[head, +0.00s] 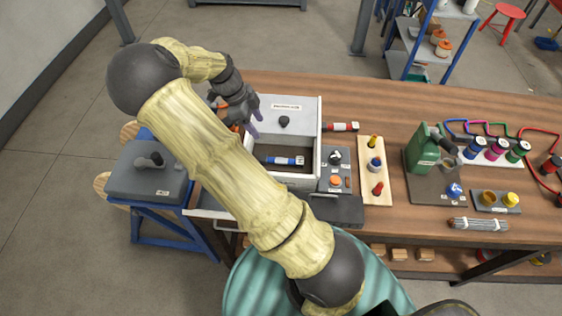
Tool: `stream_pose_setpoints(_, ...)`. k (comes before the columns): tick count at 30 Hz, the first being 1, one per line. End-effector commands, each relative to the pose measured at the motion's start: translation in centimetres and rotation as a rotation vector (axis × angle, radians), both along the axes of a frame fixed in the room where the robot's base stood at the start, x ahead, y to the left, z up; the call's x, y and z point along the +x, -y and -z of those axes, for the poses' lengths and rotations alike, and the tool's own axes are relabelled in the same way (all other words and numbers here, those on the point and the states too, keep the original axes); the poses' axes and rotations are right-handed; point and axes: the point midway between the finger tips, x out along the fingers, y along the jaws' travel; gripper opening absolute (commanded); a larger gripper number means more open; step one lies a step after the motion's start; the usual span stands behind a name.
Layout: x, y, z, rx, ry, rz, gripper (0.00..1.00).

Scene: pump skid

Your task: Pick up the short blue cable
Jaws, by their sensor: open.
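A short blue cylinder-like piece (285,160) with a pale band lies in the open grey box (308,110) on the wooden table; it may be the short blue cable, but I cannot tell for sure. A thin blue cable (456,124) also arches at the back right, near the coloured plugs. My gripper (246,124) is open at the box's left side, up and left of the blue piece and apart from it. My arm crosses the picture and hides part of the box's left side and front.
A wooden strip (374,190) holds coloured pegs, and a green pump-like body (423,150) stands further right. A grey-topped blue stand (150,175) is at left. Bare table shows behind the box.

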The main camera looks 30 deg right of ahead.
Motion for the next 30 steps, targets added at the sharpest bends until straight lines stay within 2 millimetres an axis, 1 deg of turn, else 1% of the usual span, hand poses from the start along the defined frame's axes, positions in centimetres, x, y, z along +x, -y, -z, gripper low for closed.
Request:
stream_pose_setpoints(8,0.0,0.1,0.0,-0.001,0.002,0.005,0.53)
stream_pose_setpoints(11,-0.1,0.2,0.4,0.0,0.001,0.004,0.53)
stream_pose_setpoints(13,-0.3,0.5,1.0,0.001,-0.001,0.005,0.53)
stream_pose_setpoints(17,-0.8,1.2,2.9,-0.001,-0.003,0.006,0.53)
stream_pose_setpoints(30,-2.5,3.7,10.0,0.0,-0.002,0.005,0.53)
